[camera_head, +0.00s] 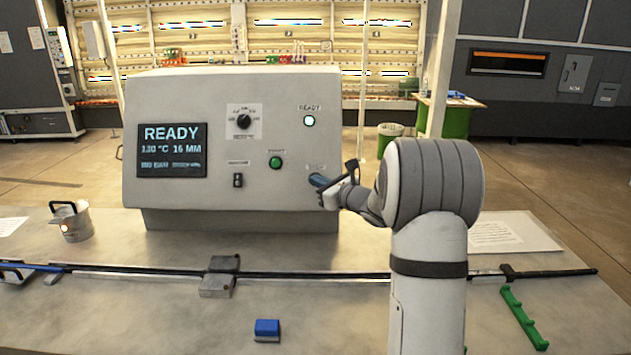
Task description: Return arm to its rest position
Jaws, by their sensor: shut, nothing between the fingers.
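My arm rises at the right of centre, its large grey and white joint in front of the table. My gripper (335,183) reaches left from it, in front of the right part of the control panel (255,90). Its fingers are shut with nothing visible held. A blue part shows at the fingertips; I cannot tell whether it touches the panel. The gripper covers the panel's lower right corner area. The panel's screen (172,150) reads READY, and the READY lamp (309,120) is lit. A green button (275,162), a dial (243,121) and a small switch (238,180) are uncovered.
A long rail (320,275) with a grey block (220,275) crosses the table. A metal mug (75,224) stands at left, a blue block (267,329) lies at front, a green bar (523,318) at right. Paper (512,234) lies behind my arm.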

